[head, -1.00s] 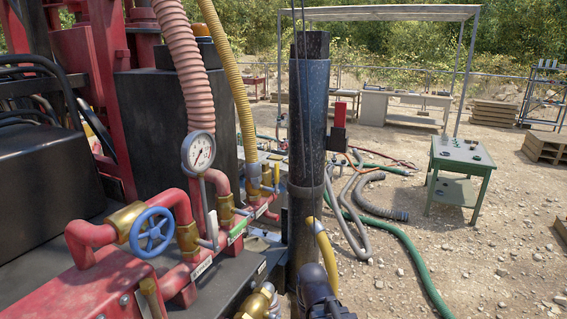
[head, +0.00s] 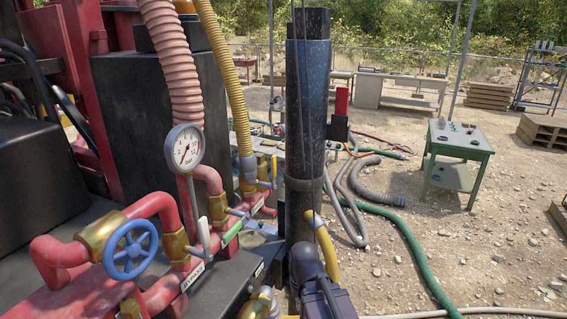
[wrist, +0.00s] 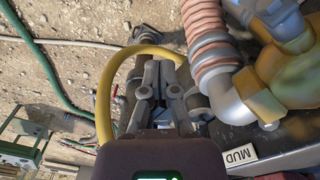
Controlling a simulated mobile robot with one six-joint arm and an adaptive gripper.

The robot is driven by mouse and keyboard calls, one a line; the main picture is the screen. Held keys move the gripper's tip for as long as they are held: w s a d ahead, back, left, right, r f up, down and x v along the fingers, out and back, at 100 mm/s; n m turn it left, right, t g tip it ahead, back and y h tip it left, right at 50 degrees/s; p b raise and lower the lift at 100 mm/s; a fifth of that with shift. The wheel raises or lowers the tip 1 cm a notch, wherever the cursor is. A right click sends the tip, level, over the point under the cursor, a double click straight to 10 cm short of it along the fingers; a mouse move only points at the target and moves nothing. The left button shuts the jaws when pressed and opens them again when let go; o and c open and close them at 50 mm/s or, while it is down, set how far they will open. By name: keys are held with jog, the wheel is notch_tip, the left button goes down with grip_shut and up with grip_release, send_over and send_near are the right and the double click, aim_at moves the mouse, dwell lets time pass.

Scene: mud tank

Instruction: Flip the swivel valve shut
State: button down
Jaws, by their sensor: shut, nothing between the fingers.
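Several lever valves sit along the red manifold pipe (head: 155,295) in the head view, with a white lever (head: 204,236), a green lever (head: 232,232) and a yellow lever (head: 273,168). My gripper (wrist: 160,75) is shut and empty in the wrist view. It is over the manifold's outer edge, left of a brass fitting (wrist: 280,72) and a ribbed pink hose (wrist: 205,35). A label reading MUD (wrist: 238,155) lies at lower right. In the head view my dark wrist shows at bottom centre.
A black standpipe (head: 306,130) stands upright just beyond my wrist. A yellow hose (wrist: 105,95) curves close around the gripper. A blue handwheel (head: 130,250) and a pressure gauge (head: 184,148) are at left. A green table (head: 456,150) stands on open gravel at right.

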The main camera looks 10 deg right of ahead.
jog(key=shift+w, duration=0.15)
jog(key=w+r+m+t+y+p, duration=0.2)
jog(key=w+r+y+p, duration=0.65)
jog(key=w+r, duration=0.7)
jog(key=w+d+r+m+t+y+p, duration=0.2)
jog(key=w+d+r+y, duration=0.6)
jog(key=w+d+r, duration=0.4)
notch_tip(320, 180, up, 3)
jog(key=t+p, duration=0.1)
jog(key=t, duration=0.1)
jog(key=shift+w+r+t+p, duration=0.15)
jog(key=shift+t+p, duration=0.15)
jog(key=shift+t, duration=0.1)
jog(key=shift+a, duration=0.1)
